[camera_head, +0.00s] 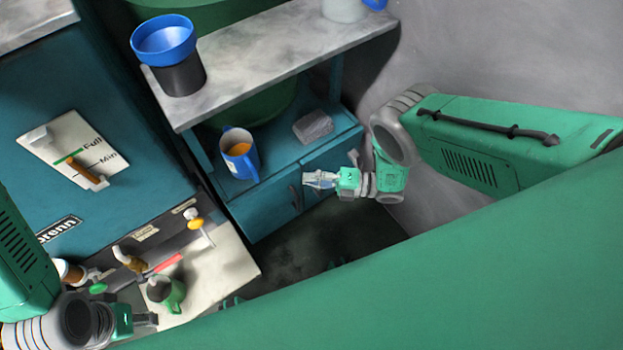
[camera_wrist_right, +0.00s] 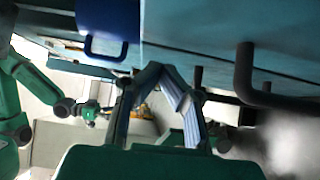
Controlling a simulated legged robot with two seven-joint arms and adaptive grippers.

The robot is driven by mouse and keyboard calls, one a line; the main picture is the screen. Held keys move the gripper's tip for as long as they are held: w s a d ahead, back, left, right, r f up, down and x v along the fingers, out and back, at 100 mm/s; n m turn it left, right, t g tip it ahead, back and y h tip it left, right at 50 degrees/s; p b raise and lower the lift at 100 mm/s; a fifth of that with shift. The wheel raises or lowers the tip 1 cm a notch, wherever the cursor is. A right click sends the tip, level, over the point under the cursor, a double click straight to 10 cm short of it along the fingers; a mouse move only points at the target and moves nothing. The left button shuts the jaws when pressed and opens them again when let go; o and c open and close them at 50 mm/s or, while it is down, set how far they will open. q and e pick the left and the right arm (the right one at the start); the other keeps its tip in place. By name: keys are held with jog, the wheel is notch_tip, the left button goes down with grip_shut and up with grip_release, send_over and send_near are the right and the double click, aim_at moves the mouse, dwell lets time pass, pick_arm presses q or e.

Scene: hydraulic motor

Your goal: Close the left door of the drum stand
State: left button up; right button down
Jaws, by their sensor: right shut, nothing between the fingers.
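The drum stand (camera_head: 232,188) is a teal cabinet under a grey stone shelf. Its left door (camera_head: 268,214) is the front panel at the left, with a small dark handle near its right edge. The door looks nearly flush with the front; I cannot tell if a gap remains. My right gripper (camera_head: 306,180) is shut and empty, just in front of the stand near the middle of the doors. In the right wrist view its fingertips (camera_wrist_right: 160,70) meet close to a teal surface and a dark bar handle (camera_wrist_right: 246,78). My left gripper (camera_head: 150,320) is at the lower left, far from the door.
A blue mug (camera_head: 240,155) with orange contents and a grey block (camera_head: 312,126) rest on the stand. A blue funnel (camera_head: 164,42) tops a dark container on the shelf (camera_head: 262,50). A green mug (camera_head: 170,290) stands at the lower left. A grey wall (camera_head: 480,60) is at right.

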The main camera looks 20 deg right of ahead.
jog(key=shift+a+r, duration=0.1)
jog(key=shift+a, duration=0.2)
jog(key=shift+d, duration=0.15)
jog(key=shift+s+d, duration=0.15)
jog(key=shift+d, duration=0.3)
jog(key=v, duration=0.6)
jog(key=shift+d, duration=0.25)
jog(key=shift+s, duration=0.1)
